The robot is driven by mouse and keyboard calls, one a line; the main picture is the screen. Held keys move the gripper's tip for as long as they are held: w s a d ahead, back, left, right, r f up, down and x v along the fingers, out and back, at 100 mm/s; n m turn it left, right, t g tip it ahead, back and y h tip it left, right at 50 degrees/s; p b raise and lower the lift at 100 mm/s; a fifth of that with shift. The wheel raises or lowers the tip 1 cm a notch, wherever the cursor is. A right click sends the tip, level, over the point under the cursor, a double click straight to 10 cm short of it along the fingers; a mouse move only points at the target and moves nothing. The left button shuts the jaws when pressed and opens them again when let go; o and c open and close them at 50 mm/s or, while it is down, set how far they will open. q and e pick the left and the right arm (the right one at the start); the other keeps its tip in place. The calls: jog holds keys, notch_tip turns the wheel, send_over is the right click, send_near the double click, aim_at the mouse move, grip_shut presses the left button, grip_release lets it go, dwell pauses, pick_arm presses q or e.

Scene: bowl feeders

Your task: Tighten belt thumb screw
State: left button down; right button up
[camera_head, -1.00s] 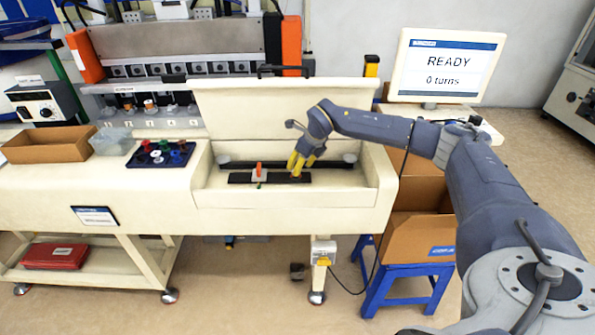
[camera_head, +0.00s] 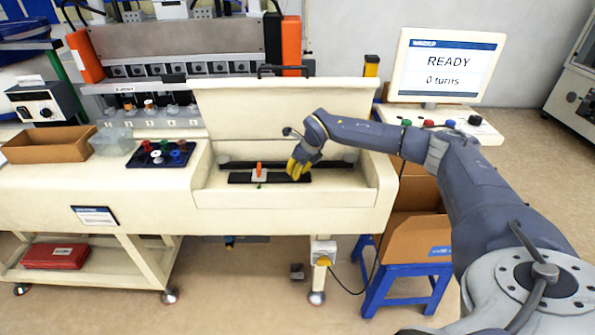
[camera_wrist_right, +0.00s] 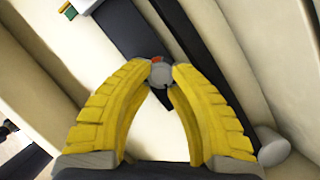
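The grey round thumb screw (camera_wrist_right: 161,75), with a red mark at its edge, shows between the yellow fingertips in the right wrist view. My right gripper (camera_head: 297,173) is at the right end of the dark bar (camera_head: 240,178) in the open-lidded cream trough. In the right wrist view, the right gripper (camera_wrist_right: 161,72) has a fingertip against each side of the screw. In the head view the fingers hide the screw. The monitor (camera_head: 446,68) reads READY, 0 turns. My left gripper is not in view.
An orange-topped piece (camera_head: 259,169) stands on the bar left of my gripper. A dark rail (camera_head: 235,165) runs behind it, and the raised lid (camera_head: 252,107) stands at the back. A button panel (camera_head: 470,126) is below the monitor. A parts tray (camera_head: 135,163) lies left of the trough.

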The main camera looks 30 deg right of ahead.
grip_shut()
jog(key=shift+r+m, duration=0.1)
jog(key=shift+m, duration=0.3)
jog(key=m+h, duration=0.1)
jog(key=m, duration=0.2)
jog(key=shift+a, duration=0.2)
jog(key=m+h, duration=0.1)
jog(key=m, duration=0.1)
jog(key=m+h, duration=0.1)
jog(key=shift+w+a+r+m, duration=0.1)
jog(key=shift+w+m, duration=0.05)
jog(key=shift+m, duration=0.25)
jog(key=m, duration=0.2)
jog(key=m+g+h, duration=0.1)
jog(key=m, duration=0.2)
jog(key=shift+w+a+h, duration=0.1)
jog(key=shift+w+h, duration=0.05)
jog(key=shift+h, duration=0.15)
jog(key=shift+m+g+h, duration=0.3)
jog(key=shift+m+g, duration=0.2)
jog(key=shift+m, duration=1)
